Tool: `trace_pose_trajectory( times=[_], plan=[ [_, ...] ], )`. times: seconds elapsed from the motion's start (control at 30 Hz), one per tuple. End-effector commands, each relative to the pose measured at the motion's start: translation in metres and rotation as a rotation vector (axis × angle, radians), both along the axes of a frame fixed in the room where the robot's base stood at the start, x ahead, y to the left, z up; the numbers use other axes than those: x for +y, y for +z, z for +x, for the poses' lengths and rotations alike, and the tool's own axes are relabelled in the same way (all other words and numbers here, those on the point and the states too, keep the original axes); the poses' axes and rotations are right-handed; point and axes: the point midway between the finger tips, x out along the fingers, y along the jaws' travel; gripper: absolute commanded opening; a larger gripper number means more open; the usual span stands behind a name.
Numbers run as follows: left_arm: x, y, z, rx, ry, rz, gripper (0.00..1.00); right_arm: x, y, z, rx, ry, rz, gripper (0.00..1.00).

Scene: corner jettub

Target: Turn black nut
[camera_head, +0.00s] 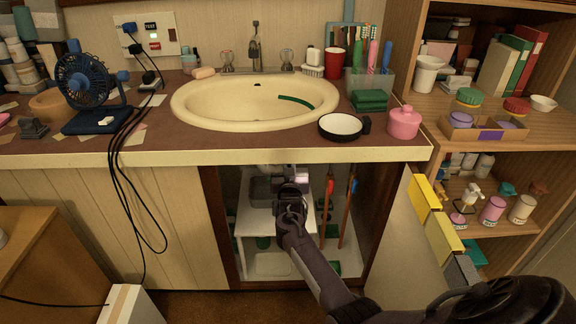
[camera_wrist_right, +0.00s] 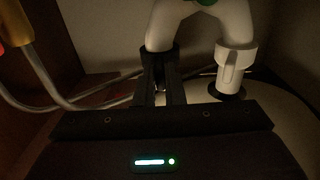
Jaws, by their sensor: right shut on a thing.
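In the right wrist view, a white curved drain pipe (camera_wrist_right: 225,22) comes down in two legs. A black nut (camera_wrist_right: 162,50) is at the lower end of the left leg, mostly hidden by my fingers. My right gripper (camera_wrist_right: 162,68) is shut on this black nut from the front. A second black ring (camera_wrist_right: 227,93) is at the foot of the right leg, under a white collar (camera_wrist_right: 235,54), apart from my fingers. In the head view my right gripper (camera_head: 291,190) reaches into the open cabinet under the sink, and the nut is hidden there. My left gripper is not in view.
Bent grey hoses (camera_wrist_right: 42,72) with red and yellow ends run left of the pipe. The cabinet's dark wooden frame (camera_head: 215,215) and the counter edge (camera_head: 300,156) surround my arm. Red-handled tools (camera_head: 327,200) stand right of the gripper. The open door (camera_head: 405,245) holds yellow boxes.

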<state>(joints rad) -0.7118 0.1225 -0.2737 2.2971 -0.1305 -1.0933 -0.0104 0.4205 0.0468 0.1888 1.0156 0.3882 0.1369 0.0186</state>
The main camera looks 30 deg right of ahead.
Motion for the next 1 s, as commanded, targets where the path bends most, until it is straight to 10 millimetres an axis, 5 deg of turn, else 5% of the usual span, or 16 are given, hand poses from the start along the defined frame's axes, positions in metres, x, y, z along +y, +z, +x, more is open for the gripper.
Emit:
trace_pose_trajectory(
  times=[0.33,1.0],
  plan=[
    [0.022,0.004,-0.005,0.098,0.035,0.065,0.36,-0.017,0.0,-0.009,0.005,0.229,-0.005,0.0],
    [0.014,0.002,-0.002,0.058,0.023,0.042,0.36,-0.029,0.0,-0.011,0.0,0.458,0.0,0.0]
  ],
)
